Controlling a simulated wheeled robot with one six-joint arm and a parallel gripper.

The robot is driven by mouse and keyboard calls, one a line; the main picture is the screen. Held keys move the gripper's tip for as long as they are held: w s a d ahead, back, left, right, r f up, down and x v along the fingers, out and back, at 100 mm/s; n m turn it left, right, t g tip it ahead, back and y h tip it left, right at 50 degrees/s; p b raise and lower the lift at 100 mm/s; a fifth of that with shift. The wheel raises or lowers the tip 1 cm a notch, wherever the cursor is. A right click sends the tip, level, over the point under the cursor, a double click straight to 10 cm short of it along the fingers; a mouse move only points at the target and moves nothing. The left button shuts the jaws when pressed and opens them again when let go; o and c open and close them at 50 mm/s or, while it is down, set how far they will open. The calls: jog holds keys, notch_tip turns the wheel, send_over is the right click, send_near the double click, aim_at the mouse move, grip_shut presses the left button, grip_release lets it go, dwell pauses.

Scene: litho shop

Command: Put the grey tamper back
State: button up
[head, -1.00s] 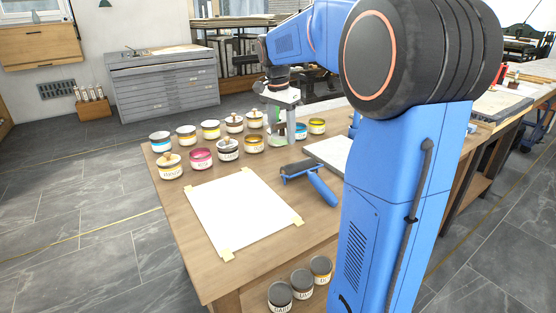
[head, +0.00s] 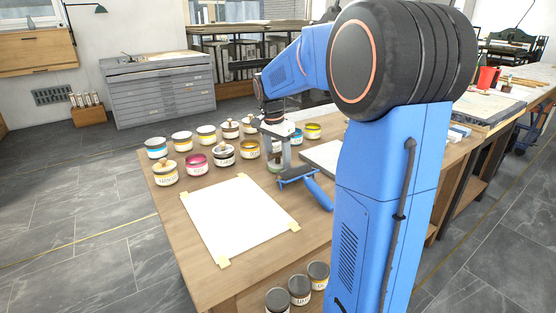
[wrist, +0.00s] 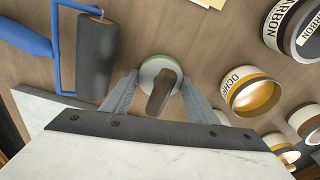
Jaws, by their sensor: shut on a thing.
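My gripper (head: 277,165) is low over the worktable, between the open ochre can and the ink roller. In the wrist view my gripper's two grey fingers (wrist: 158,95) close from both sides on a small piece with a brown handle, which I take to be the tamper (wrist: 160,92). Its round base shows a pale face and a grey-green rim. The tamper is largely hidden by the gripper in the head view. I cannot tell whether its base touches the table.
The blue-framed roller (head: 318,194) lies close on the right, beside a pale slab (head: 322,155). Several ink cans stand left and behind, including the ochre can (head: 249,149). A taped white sheet (head: 238,220) covers the front. More cans (head: 299,288) sit below the tabletop.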

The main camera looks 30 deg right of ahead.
aim_at(275, 152)
jog(key=shift+f, duration=0.1)
jog(key=o, duration=1.2)
jog(key=r, duration=0.4)
jog(key=a+r, duration=0.1)
jog(key=r, duration=0.7)
jog(key=shift+s+a+r, duration=0.1)
jog(key=shift+s+a, duration=0.1)
jog(key=shift+a, duration=0.05)
jog(key=shift+s, duration=0.1)
